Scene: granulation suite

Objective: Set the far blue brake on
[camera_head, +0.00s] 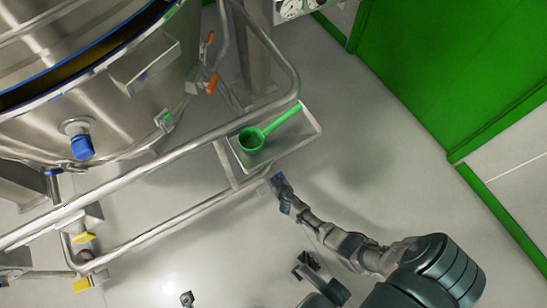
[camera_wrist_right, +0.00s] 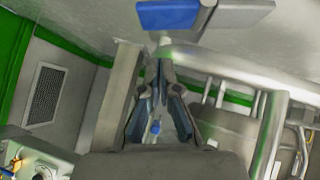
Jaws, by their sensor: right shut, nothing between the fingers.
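The far blue brake is a small blue pedal (camera_head: 278,179) at the lower corner of the steel frame, below the tray, in the head view. In the right wrist view the blue pedal (camera_wrist_right: 168,15) is at the top edge, beside a grey plate. My right gripper (camera_head: 283,190) reaches in from the lower right, with its tip at the pedal. In the right wrist view the gripper (camera_wrist_right: 156,100) is shut and empty, its fingers pointing up the picture towards the pedal. I cannot tell whether they touch. The gripper partly hides the pedal in the head view.
A steel tray (camera_head: 310,130) on the frame holds a green scoop (camera_head: 252,138) just above my gripper. Steel rails (camera_head: 150,162) run left, with a yellow pedal (camera_head: 85,238) at the lower left. Bare floor (camera_head: 370,150) lies right, up to a green wall (camera_head: 440,60).

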